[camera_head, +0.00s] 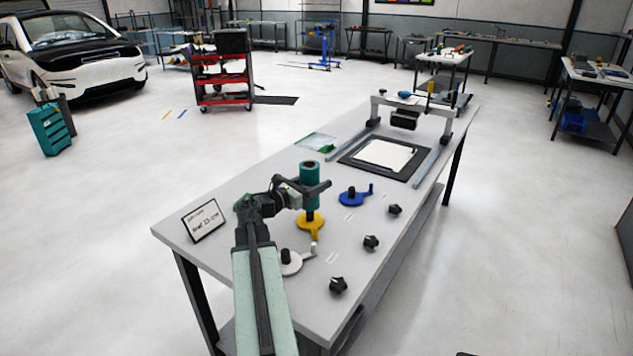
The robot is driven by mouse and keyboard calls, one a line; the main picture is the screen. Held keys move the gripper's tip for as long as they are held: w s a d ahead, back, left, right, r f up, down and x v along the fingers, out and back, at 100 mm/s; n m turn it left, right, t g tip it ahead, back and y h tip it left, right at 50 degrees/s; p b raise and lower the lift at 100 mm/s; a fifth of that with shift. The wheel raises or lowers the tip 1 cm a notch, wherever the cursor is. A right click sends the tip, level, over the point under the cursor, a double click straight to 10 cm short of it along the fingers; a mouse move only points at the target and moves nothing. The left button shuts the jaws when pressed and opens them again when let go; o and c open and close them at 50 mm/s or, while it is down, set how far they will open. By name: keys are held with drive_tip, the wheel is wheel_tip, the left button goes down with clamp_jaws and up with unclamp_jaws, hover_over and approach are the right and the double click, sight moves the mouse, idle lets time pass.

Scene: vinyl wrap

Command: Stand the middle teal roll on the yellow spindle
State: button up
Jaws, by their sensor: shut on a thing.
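The teal roll (309,173) is upright above the front half of the long grey table. My gripper (311,188) is shut around its middle and hides part of it. The yellow spindle (311,228) stands on the table directly below the roll in the picture, with a flat yellow base and a dark post. Some of the dark post shows between the roll's lower end and the yellow base. I cannot tell whether the roll is over the post's tip or just in line with it.
A blue spindle (352,198) stands behind right and a white spindle (289,264) in front left. Three black knobs (371,242) line the right side of the table (262,316). A framed sign (204,221) is at left. A gantry (404,118) stands at the far end.

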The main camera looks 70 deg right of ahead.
drive_tip(key=shift+f+b, duration=2.5)
drive_tip(key=shift+f, duration=0.05)
drive_tip(key=o, duration=1.8)
drive_tip(key=shift+c, duration=0.2)
drive_tip(key=v, duration=0.7)
drive_tip(key=shift+w+a, duration=0.2)
drive_tip(key=shift+a, duration=0.15)
